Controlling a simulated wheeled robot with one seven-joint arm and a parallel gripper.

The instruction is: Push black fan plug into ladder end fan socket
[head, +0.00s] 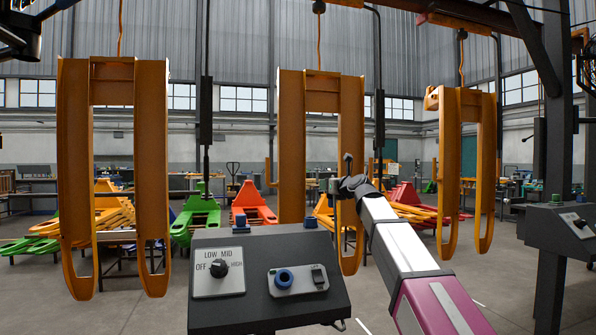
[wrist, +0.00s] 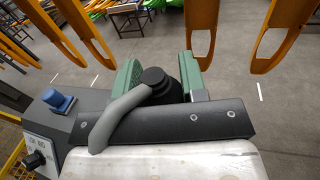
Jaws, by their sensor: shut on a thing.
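My gripper (wrist: 168,78) has two green fingers. They are shut on a black rounded piece, which looks like the black fan plug (wrist: 157,79). A thick grey curved part runs from it toward the lower left. In the head view my gripper (head: 342,185) is above and beyond the back right corner of a dark control box (head: 232,248).
The box carries a speed knob (head: 219,268) and a small blue-green fitting (head: 310,220) on top. Tall orange fork frames (head: 153,170) hang behind it. A second control box (head: 565,235) stands at the right by a dark post.

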